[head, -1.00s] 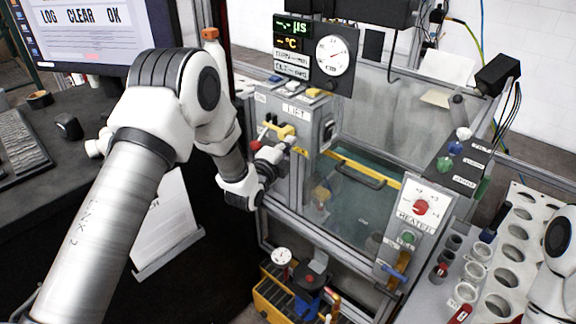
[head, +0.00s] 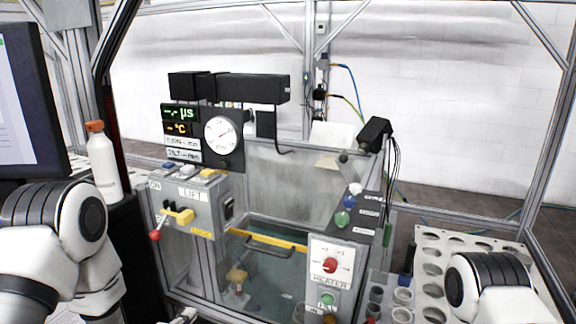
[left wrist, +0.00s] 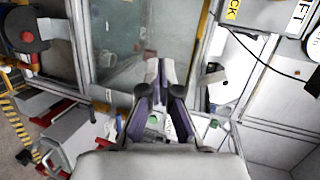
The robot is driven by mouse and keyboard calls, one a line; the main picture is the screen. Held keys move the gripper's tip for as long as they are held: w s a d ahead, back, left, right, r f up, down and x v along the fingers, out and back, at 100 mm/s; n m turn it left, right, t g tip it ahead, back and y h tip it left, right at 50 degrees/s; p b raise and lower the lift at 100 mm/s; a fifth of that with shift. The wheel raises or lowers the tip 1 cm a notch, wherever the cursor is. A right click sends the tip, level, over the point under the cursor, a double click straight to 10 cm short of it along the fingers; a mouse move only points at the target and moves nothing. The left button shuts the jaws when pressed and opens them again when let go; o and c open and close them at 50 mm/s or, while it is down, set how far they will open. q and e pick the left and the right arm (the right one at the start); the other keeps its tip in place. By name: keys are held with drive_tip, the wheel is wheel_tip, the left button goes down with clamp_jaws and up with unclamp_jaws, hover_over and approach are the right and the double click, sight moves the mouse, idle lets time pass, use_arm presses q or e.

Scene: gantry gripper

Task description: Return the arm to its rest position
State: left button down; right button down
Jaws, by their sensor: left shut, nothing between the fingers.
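My left arm (head: 60,230) stands at the lower left of the head view, bent, beside the LIFT box (head: 195,205). Its gripper lies at or below the bottom edge there. In the left wrist view my left gripper (left wrist: 161,68) points away from the camera, its fingers together and empty. It is in front of the glass-walled tank, apart from the LIFT box, whose label shows at the top right. My right arm (head: 490,285) shows at the lower right of the head view. Its gripper is out of view.
A white bottle with an orange cap (head: 103,160) stands behind my left arm, beside the monitor (head: 30,90). The LIFT box has a yellow lever (head: 178,215) and a red knob (head: 155,236). A HEATER panel (head: 331,268) and a perforated white rack (head: 455,243) stand at the right.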

use_arm(q)
drive_tip(key=s+f+n+g, duration=0.3)
drive_tip(key=s+f+g, duration=0.2)
drive_tip(key=s+f, duration=0.65)
drive_tip(key=s+f+n+g, duration=0.4)
drive_tip(key=s+n, duration=0.4)
drive_tip(key=s, duration=0.2)
drive_tip(key=s+f+n+g+y, duration=0.1)
drive_tip(key=s+f+n+g, duration=0.4)
drive_tip(key=s+n, duration=0.3)
drive_tip(key=s, duration=0.3)
drive_tip(key=shift+a+f+n+g+y, duration=0.15)
drive_tip(key=shift+f+n+g+y, duration=0.1)
drive_tip(key=shift+n+g+y, duration=0.05)
